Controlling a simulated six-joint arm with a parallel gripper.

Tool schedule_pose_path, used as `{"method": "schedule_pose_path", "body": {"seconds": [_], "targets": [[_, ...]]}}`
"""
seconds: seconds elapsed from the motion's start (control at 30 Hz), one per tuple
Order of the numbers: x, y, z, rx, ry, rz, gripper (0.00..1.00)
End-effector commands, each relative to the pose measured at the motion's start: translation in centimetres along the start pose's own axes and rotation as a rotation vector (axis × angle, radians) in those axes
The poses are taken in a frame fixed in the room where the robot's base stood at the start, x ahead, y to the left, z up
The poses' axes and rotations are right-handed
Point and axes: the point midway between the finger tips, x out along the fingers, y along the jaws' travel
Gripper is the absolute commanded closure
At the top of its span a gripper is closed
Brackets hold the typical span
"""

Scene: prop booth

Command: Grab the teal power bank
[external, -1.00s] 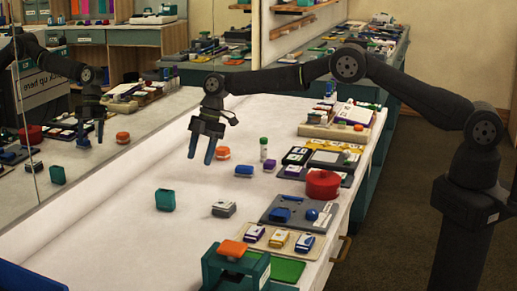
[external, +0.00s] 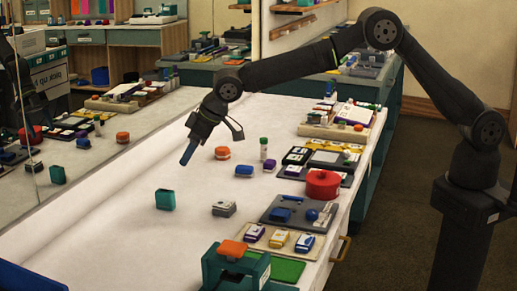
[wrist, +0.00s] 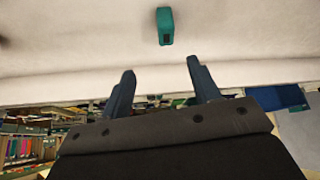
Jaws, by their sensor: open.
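The teal power bank (external: 165,200) stands on the white table in the external view, left of a grey-and-white block. In the wrist view what looks like the same teal block (wrist: 165,26) shows at the top, beyond the fingertips and between their lines. My gripper (external: 187,155) hangs above the table, behind and above the power bank, and does not touch it. In the wrist view my gripper (wrist: 160,68) has its two blue fingers apart with nothing between them.
A grey-and-white block (external: 224,209), an orange round item (external: 222,153) and a blue-purple block (external: 244,171) stand to the right. A red round container (external: 323,184) is farther right. A mirror (external: 100,110) lines the left side. The table around the power bank is clear.

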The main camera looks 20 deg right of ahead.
Motion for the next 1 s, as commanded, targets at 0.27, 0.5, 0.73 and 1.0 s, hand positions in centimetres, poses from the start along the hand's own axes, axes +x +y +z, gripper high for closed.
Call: {"method": "schedule_pose_path", "body": {"seconds": [0.27, 0.5, 0.73, 1.0], "targets": [[-0.3, -1.9, 0.0, 0.074, 0.041, 0.003, 0.44], [3.7, -1.7, -0.1, 0.075, 0.039, 0.004, 0.44], [7.5, -1.7, -0.3, 0.075, 0.039, 0.004, 0.44], [10.7, -1.7, -0.5, 0.073, 0.04, 0.004, 0.44]]}}
